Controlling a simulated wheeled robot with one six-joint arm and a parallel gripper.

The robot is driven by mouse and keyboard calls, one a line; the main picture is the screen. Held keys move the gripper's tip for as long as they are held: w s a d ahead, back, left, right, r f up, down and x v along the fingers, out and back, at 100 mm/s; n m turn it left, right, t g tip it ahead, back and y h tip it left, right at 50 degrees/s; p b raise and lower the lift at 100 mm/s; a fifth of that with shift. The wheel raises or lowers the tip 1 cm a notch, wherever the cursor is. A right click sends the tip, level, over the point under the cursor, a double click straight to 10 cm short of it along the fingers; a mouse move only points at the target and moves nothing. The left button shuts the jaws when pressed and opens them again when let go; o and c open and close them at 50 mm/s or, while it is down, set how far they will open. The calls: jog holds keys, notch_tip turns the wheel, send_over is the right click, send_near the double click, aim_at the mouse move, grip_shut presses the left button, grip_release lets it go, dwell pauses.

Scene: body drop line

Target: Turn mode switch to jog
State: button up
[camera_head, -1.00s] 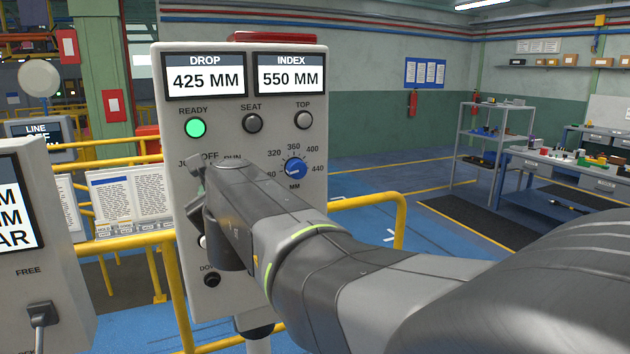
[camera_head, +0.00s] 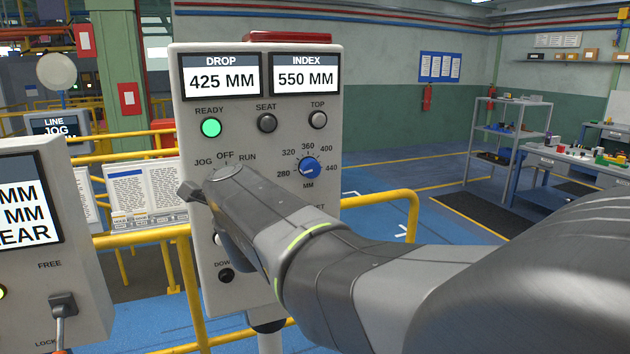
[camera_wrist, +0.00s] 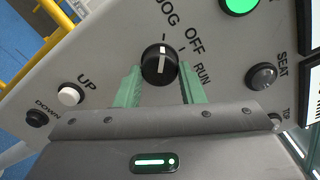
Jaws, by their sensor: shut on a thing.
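The mode switch (camera_wrist: 159,64) is a round black knob with a white pointer line, seen in the wrist view. Its pointer lines up with the mark by the JOG label (camera_wrist: 167,16); OFF and RUN lie to the right. My gripper (camera_wrist: 160,80) has its two green fingers on either side of the knob and is shut on it. In the head view my gripper (camera_head: 207,190) is at the grey control panel (camera_head: 262,215), below the JOG, OFF and RUN labels, and hides the knob. The line display (camera_head: 57,131) at the left reads JOG.
The lit green READY lamp (camera_head: 211,128) and a blue MM dial (camera_head: 310,168) are close by on the panel. A white UP button (camera_wrist: 70,95) and a black DOWN button (camera_wrist: 36,118) sit beside the gripper. A yellow rail (camera_head: 385,198) passes behind the panel.

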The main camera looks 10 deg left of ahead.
dwell(0.4)
jog(key=o, duration=1)
jog(key=shift+p+v, duration=2.25)
jog(key=shift+v, duration=4.7)
jog(key=shift+w, duration=0.1)
jog(key=b+x, duration=0.4)
jog(key=x, duration=0.9)
jog(key=shift+w+a, duration=0.25)
jog(key=shift+w, duration=0.05)
